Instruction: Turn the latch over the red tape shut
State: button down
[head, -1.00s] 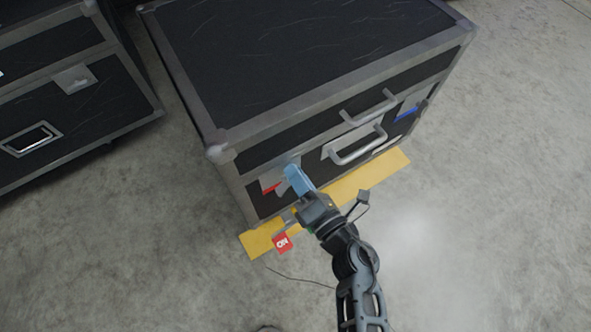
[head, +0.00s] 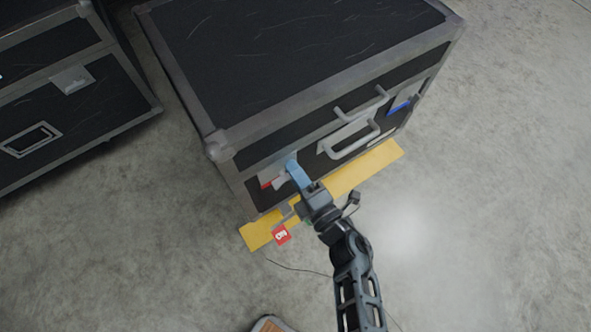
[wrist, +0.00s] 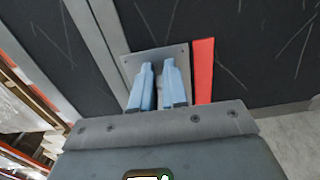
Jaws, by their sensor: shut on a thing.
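The latch over the red tape has a pale metal plate (head: 281,170) low on the left of the black case's front. The red tape (head: 266,183) shows just left of it; in the wrist view the red tape (wrist: 204,70) is a strip right of the latch plate (wrist: 180,49). My gripper (head: 292,168) reaches the latch from the front. In the wrist view, the blue fingers of my gripper (wrist: 157,75) stand over the plate, shut on the latch's handle, which is mostly hidden between them. The latch's exact angle is hard to tell.
A red tag (head: 282,235) shows near my wrist. Another case (head: 60,100) stands left. Floor to the right is clear.

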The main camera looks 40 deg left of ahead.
jog(key=shift+f, duration=0.1)
jog(key=c, duration=1.2)
grip_release()
jog(key=shift+c, duration=0.2)
jog(key=shift+d, duration=0.15)
jog(key=p+v, duration=0.2)
jog(key=v, duration=0.5)
jog(key=shift+s+d, duration=0.15)
jog(key=shift+d, duration=0.1)
